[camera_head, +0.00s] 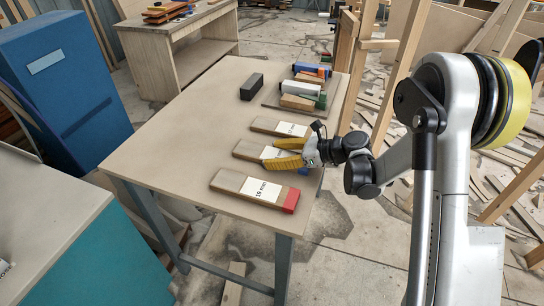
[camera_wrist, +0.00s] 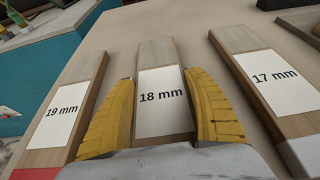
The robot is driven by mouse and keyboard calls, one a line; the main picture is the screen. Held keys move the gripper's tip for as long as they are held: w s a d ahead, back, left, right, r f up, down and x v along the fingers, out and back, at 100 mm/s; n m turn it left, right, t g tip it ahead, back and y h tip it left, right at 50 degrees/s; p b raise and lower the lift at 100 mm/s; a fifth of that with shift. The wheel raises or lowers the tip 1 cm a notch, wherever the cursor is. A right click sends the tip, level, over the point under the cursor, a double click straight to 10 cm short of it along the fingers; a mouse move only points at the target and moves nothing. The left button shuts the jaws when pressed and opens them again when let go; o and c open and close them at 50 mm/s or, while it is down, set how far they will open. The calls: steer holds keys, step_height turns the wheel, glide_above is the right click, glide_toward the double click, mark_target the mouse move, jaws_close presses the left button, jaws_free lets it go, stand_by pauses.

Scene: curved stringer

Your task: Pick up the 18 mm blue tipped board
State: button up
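The 18 mm board (camera_head: 246,150) lies flat on the table between two similar boards. Its blue tip (camera_head: 304,171) shows just beyond my gripper. In the wrist view the board (camera_wrist: 157,60) has a white label reading 18 mm, and its near end is hidden by my gripper. My gripper (camera_head: 287,152) is over the board, its yellow fingers apart. In the wrist view the gripper (camera_wrist: 160,85) has one finger along each side of the board, with narrow gaps; contact lower down cannot be seen.
The red-tipped 19 mm board (camera_head: 232,182) lies on the near side and the 17 mm board (camera_head: 265,125) on the far side, both close. A dark block (camera_head: 251,87) and a tray (camera_head: 333,88) of coloured blocks stand farther back. The table's left half (camera_head: 165,135) is clear.

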steer(key=shift+c, duration=1.4)
steer(key=shift+r, duration=0.1)
